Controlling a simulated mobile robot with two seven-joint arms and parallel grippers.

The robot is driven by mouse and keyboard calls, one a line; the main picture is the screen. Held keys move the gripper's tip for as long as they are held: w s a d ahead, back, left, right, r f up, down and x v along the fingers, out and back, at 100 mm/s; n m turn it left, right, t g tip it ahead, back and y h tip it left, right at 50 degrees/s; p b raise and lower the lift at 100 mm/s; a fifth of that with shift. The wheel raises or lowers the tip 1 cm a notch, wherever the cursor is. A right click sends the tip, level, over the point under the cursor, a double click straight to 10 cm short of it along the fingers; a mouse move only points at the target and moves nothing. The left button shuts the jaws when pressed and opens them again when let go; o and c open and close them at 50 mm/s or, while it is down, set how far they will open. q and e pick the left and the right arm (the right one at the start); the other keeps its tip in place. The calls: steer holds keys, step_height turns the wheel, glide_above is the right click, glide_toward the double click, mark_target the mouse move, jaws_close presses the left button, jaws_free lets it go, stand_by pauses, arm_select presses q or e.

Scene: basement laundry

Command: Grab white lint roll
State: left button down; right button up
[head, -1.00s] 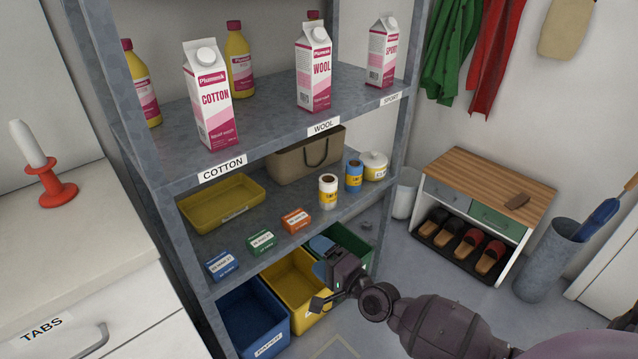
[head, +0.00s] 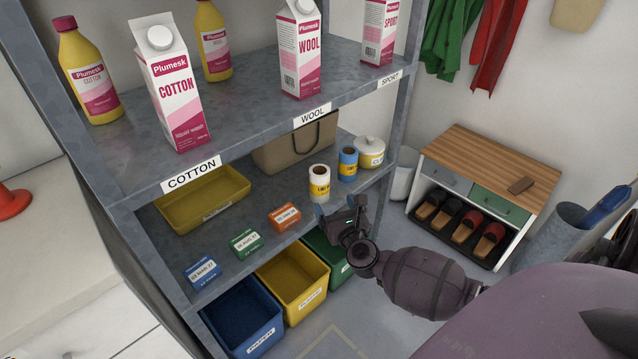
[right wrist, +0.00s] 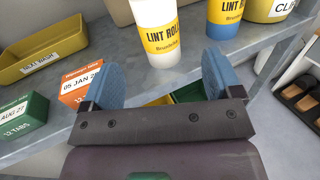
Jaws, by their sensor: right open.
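The white lint roll (head: 319,184) stands upright on the middle shelf near its front edge, with a yellow label band. In the right wrist view the white lint roll (right wrist: 157,32) stands just beyond my fingers, its top cut off by the frame. My right gripper (head: 341,208) is open and empty, in front of the shelf edge, a little below and to the right of the roll. In the right wrist view its two blue finger pads (right wrist: 160,78) are spread apart, not touching the roll. My left gripper is not in view.
An orange box (head: 285,217) is to the left. A brown bag (head: 294,147) stands behind. A shelf with cartons hangs above; bins (head: 292,287) sit below.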

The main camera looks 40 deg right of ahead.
mark_target(323, 188)
steer(key=x, duration=0.3)
steer(key=shift+w+d+f+b, duration=0.1)
steer(key=shift+w+b, duration=0.2)
steer(key=shift+w, duration=0.05)
steer(key=shift+w+d, duration=0.1)
steer(key=shift+w, duration=0.3)
steer(key=shift+w+d, duration=0.15)
steer(key=shift+w, duration=0.2)
steer(key=b+x, duration=0.1)
steer(key=x, duration=0.2)
steer(key=shift+w+f, duration=0.15)
steer(key=shift+w, duration=0.25)
steer(key=shift+w+d, duration=0.15)
steer(key=shift+w, duration=0.45)
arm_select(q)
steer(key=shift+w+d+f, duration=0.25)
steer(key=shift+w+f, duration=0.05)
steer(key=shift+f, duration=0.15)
